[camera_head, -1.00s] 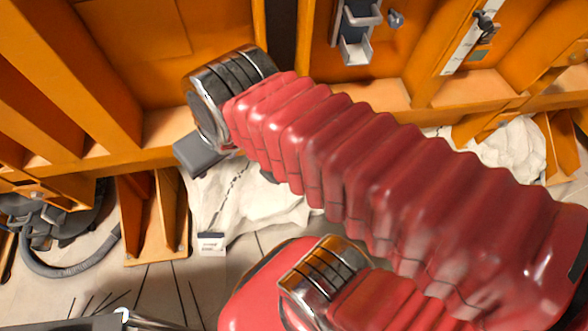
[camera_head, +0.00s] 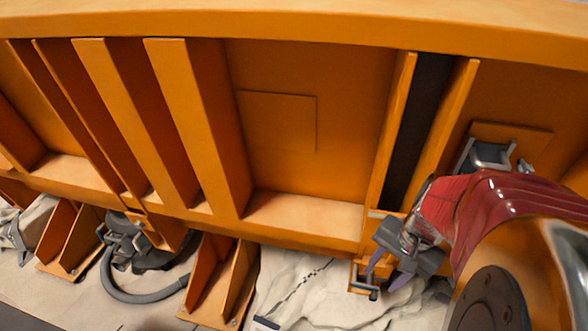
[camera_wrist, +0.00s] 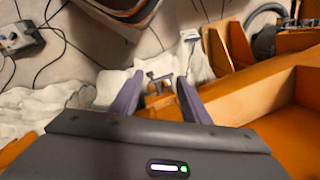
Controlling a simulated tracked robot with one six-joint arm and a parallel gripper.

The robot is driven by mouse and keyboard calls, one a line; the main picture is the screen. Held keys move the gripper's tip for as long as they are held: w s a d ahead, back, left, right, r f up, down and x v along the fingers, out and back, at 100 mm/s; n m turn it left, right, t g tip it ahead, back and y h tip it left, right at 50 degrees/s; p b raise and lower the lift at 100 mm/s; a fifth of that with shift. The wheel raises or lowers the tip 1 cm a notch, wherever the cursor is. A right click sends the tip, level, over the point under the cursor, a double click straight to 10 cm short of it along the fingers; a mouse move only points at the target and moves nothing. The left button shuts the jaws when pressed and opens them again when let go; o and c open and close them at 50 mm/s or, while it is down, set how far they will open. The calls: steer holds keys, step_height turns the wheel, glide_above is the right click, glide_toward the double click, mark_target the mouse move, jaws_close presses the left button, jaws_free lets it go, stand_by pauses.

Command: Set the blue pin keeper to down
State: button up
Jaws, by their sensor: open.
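A small metal latch with a pin (camera_wrist: 158,77) shows between my fingertips in the wrist view, on an orange bracket at the foot of the wall. Its grey colour gives no clear blue, so I cannot tell whether it is the blue pin keeper. It also shows low in the head view (camera_head: 366,291), just left of my fingers. My gripper (camera_wrist: 158,82) is open, with its two purple fingers on either side of the latch in the wrist view; contact cannot be made out. In the head view my gripper (camera_head: 384,282) points down beside the bracket.
The orange ribbed wall (camera_head: 310,190) fills most of the head view. A grey hose (camera_head: 145,296) and orange gusset (camera_head: 222,285) stand to the left. White crumpled cloth (camera_head: 310,290) lies below. A metal bracket (camera_head: 487,155) sits on the wall above my arm.

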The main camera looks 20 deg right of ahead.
mark_target(372, 295)
steer(key=d+f+m+t+y, duration=0.1)
steer(key=d+f+m, duration=0.5)
steer(key=m, duration=0.6)
steer(key=shift+d+f+t+y, duration=0.25)
steer(key=shift+d+t+y, duration=0.25)
steer(key=shift+d, duration=0.75)
steer(key=shift+w+f, duration=0.1)
steer(key=shift+x, duration=6.8)
steer(key=shift+d, duration=0.1)
steer(key=shift+f, duration=0.15)
jaws_close()
